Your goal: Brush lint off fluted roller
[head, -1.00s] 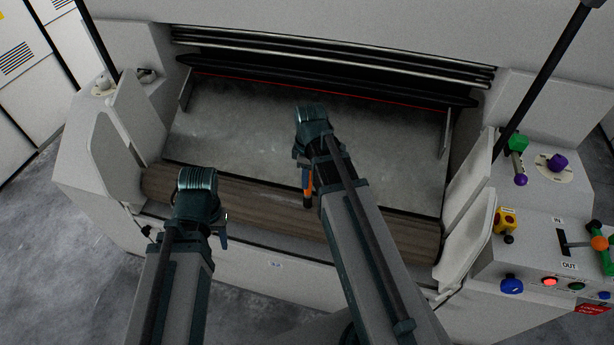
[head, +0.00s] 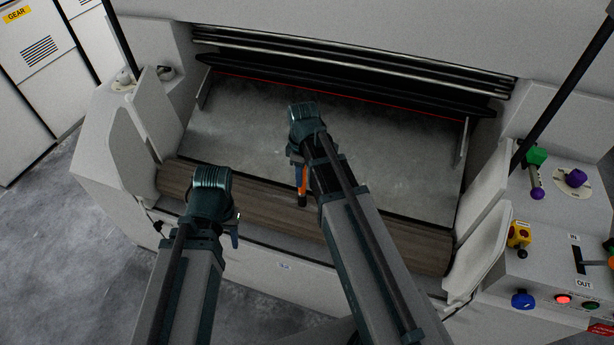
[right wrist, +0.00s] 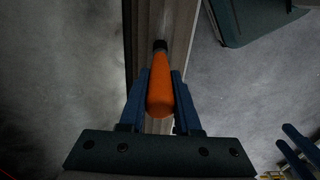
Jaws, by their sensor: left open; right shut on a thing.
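A long brown roller (head: 370,230) with lengthwise lines lies across the front of the machine; it appears to be the fluted roller. It also shows behind the handle in the right wrist view (right wrist: 150,22). My right gripper (head: 299,172) is shut on a brush with an orange handle (head: 302,182). In the right wrist view the handle (right wrist: 160,88) sits between the blue fingers, and its dark far end is over the roller; I cannot tell whether it touches. Bristles and lint are not clearly visible. My left gripper (head: 236,230) is open and empty near the roller's left part.
A grey plate (head: 245,120) slopes behind the roller, below dark and metal bars (head: 350,72). White side guards (head: 480,220) flank the roller. A control panel (head: 560,265) with knobs, levers and lit buttons stands at the right. Bare floor shows at the left.

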